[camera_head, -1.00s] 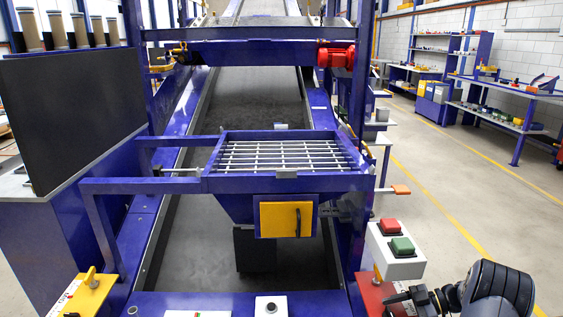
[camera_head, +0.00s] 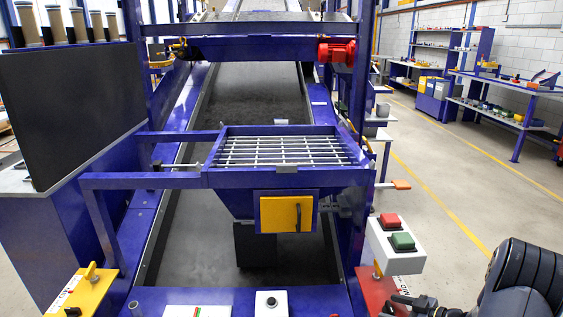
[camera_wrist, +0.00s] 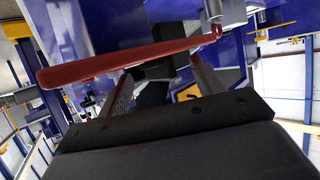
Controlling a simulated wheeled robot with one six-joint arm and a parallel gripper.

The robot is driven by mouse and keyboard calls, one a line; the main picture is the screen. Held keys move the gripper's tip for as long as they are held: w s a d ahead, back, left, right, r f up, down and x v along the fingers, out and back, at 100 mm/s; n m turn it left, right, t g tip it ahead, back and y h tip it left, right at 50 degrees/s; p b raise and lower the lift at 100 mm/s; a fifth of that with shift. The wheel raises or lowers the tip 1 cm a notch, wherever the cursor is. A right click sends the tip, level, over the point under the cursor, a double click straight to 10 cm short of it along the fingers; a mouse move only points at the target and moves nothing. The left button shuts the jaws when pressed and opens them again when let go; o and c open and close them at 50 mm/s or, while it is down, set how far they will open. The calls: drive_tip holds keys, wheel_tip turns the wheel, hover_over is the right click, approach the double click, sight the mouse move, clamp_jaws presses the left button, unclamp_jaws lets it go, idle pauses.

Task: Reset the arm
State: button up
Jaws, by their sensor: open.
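My arm shows at the lower right of the head view, its dark rounded links beside the red plate under the button box. My gripper (camera_head: 408,306) is partly cut off at the bottom edge there. In the wrist view my gripper (camera_wrist: 163,82) has its two fingers apart, with nothing held between them. A long red plate (camera_wrist: 120,62) crosses the view just beyond the fingertips. I cannot tell whether they touch it.
A button box (camera_head: 396,246) with red and green buttons stands left of my arm. A blue hopper with a grate (camera_head: 212,176) and yellow door (camera_head: 286,214) stands over the conveyor. A yellow lever plate (camera_head: 88,293) is at lower left. Open floor (camera_head: 465,200) lies to the right.

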drive_tip(key=m+t+h+b, duration=0.2)
drive_tip(key=b, duration=0.1)
drive_tip(key=shift+s+a+f+m, duration=0.15)
drive_tip(key=shift+a+f+m, duration=0.05)
drive_tip(key=shift+m, duration=0.1)
drive_tip(key=shift+r+m+t+h+b, duration=0.1)
drive_tip(key=shift+m+t+h+b, duration=0.2)
drive_tip(key=shift+m+h+b, duration=0.35)
drive_tip(key=shift+r+h, duration=0.15)
drive_tip(key=shift+h, duration=0.1)
